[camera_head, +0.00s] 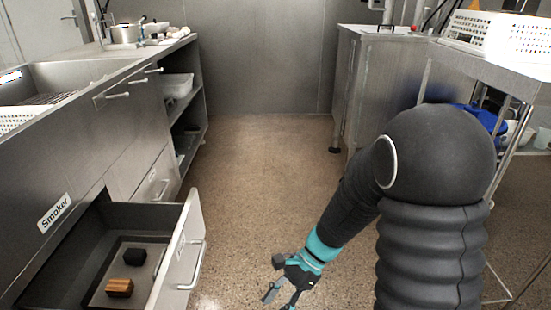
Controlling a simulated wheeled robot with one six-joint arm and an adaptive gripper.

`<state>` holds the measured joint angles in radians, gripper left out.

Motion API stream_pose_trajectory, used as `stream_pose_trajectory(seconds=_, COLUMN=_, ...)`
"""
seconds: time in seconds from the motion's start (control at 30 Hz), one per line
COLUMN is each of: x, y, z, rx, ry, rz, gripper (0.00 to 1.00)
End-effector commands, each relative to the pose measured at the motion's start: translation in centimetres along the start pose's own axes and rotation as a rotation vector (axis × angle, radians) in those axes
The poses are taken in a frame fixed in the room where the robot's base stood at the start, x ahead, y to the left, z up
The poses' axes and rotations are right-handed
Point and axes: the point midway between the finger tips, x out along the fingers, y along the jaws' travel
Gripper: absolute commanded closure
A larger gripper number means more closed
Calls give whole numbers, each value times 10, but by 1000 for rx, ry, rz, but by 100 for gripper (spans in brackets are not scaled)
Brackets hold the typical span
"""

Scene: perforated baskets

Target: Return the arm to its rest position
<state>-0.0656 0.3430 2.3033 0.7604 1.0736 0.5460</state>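My gripper (279,294) hangs low over the floor near the bottom middle of the picture. Its two fingers are spread apart with nothing seen between them. The fingertips are close to the bottom edge. My arm reaches down and left to it from the right side, with a teal band just above the gripper. The gripper is to the right of an open drawer (190,217) and appears apart from it.
The drawer sticks out from the left counter and holds a brown striped block (119,288) and a dark block (136,257). A metal cart (500,72) with a white perforated basket (500,35) stands at right. The floor (262,160) between the counters is clear.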

Motion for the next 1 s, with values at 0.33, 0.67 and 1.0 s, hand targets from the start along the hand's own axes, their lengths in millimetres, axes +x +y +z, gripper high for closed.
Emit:
stream_pose_trajectory(seconds=0.33, x=-74, y=57, z=1, rx=-657, ry=388, rz=107, gripper=59)
stream_pose_trajectory(seconds=0.67, x=-142, y=99, z=14, rx=-1007, ry=736, rz=214, gripper=59)
stream_pose_trajectory(seconds=1.0, x=-193, y=139, z=48, rx=-1094, ry=1039, rz=189, gripper=59)
